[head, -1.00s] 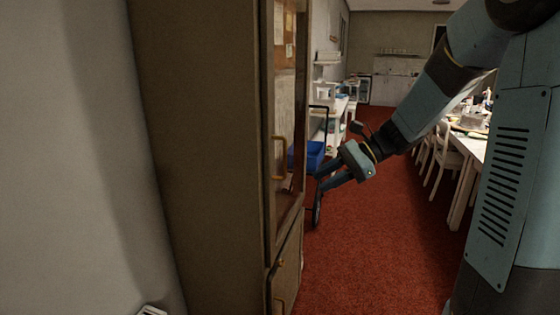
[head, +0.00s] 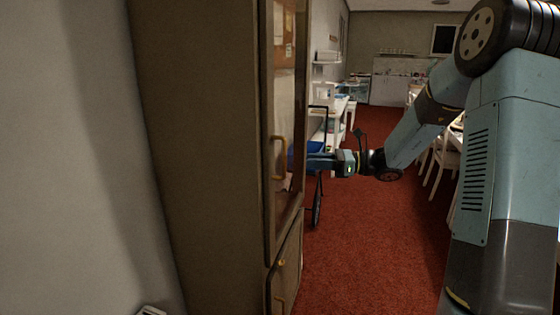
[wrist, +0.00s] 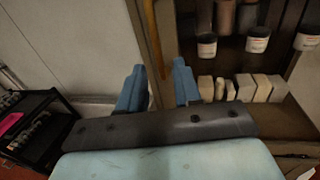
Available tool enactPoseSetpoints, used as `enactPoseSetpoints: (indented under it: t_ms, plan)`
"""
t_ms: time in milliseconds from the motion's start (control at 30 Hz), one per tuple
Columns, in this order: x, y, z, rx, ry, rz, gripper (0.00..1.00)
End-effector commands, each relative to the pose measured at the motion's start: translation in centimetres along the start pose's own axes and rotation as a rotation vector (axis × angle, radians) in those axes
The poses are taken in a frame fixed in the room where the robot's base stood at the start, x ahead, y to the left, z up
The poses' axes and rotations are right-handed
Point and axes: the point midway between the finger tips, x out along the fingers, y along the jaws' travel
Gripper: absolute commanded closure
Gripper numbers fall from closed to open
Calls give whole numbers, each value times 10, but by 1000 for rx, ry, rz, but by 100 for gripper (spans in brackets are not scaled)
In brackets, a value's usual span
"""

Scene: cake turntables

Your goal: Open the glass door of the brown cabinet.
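The brown cabinet (head: 200,150) stands at the left in the head view, with its glass door (head: 284,100) seen at a steep angle. The door looks shut. A gold upright handle (head: 278,158) sits on the door's frame. My gripper (head: 312,161) is level with the handle, to its right in the head view, with its fingers pointing at the cabinet front. In the wrist view my gripper (wrist: 158,88) is open, its two blue fingers apart. The handle (wrist: 153,38) shows beyond and between the fingers; I cannot tell whether they touch it.
Jars (wrist: 257,40) and pale blocks (wrist: 245,88) stand on shelves behind the glass. A dark cart (wrist: 38,125) stands at the left in the wrist view. Red floor (head: 370,240) is open right of the cabinet; white chairs (head: 440,165) stand further right.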

Motion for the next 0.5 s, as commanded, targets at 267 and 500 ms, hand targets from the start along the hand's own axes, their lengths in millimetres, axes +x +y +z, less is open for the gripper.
enactPoseSetpoints:
  t_ms: [267,500]
  plan:
    - [50,1,-1,0,1,3,67]
    - [82,1,-1,0,1,2,67]
